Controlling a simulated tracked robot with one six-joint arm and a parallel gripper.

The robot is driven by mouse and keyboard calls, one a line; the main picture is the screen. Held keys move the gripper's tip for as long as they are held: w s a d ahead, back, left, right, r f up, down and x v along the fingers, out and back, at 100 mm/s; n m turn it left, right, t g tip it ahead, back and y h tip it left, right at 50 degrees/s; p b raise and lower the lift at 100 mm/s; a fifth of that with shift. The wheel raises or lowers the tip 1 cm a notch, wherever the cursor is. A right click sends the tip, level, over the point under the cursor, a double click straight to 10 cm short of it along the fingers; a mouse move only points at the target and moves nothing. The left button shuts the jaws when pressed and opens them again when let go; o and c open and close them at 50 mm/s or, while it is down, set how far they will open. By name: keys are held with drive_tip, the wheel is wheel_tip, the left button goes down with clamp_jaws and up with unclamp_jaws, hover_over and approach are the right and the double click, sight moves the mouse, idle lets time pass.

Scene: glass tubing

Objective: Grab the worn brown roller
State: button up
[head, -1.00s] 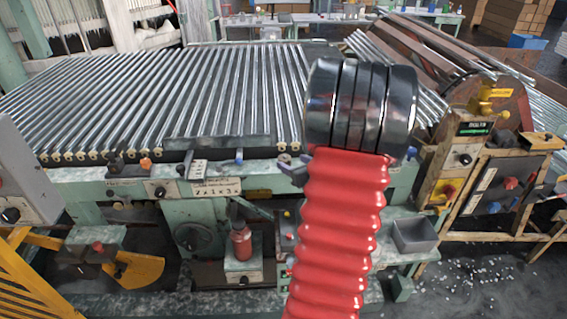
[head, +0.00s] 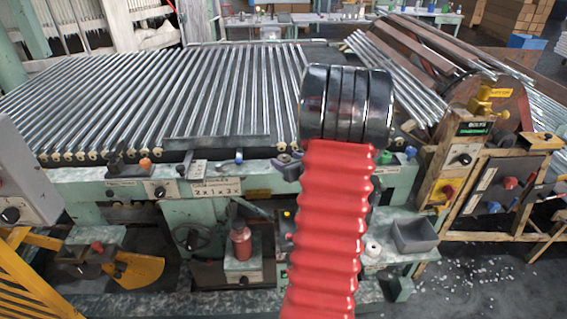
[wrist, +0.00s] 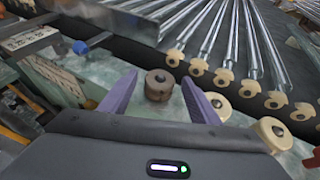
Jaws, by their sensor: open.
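The worn brown roller (wrist: 158,87) is a short, dark tan cylinder with a dark hole in its top. In the wrist view it stands on the worn green surface, between the lines of my gripper's two purple fingers and near their tips. My gripper (wrist: 159,79) is open, with a gap on each side of the roller. In the head view the purple fingers (head: 287,165) show at the machine's front edge, left of my red arm sleeve. I cannot make out the brown roller in the head view.
Paler rollers (wrist: 219,106) stand right of the fingers, another (wrist: 272,134) nearer. Glass tubes (head: 190,95) lie in rows beyond, on cream end wheels. A blue-ended lever (wrist: 80,47) is at left. A grey bin (head: 414,236) sits on the lower shelf at right.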

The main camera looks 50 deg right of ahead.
sight(287, 160)
drive_tip(key=shift+c, duration=0.6)
drive_tip(key=c, duration=1)
wheel_tip(287, 160, up, 10)
idle(0.5)
